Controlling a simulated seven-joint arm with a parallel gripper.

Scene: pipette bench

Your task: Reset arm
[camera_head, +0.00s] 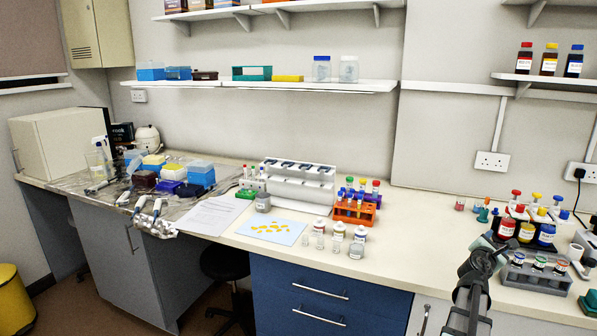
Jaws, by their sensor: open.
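My gripper (494,243) is at the lower right, over the front part of the bench (410,243). My dark arm comes up from the bottom edge below it. The jaws are small and dark here, open, with nothing seen between them. They appear close to the grey rack (535,277) and the red-labelled bottle (507,228) behind; whether they touch cannot be told.
An orange tube rack (355,213), a white pipette stand (297,187) and a blue mat (270,228) with yellow pieces stand left of my arm. Pipettes and tip boxes (201,174) crowd the far left. Bench between orange rack and arm is mostly clear.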

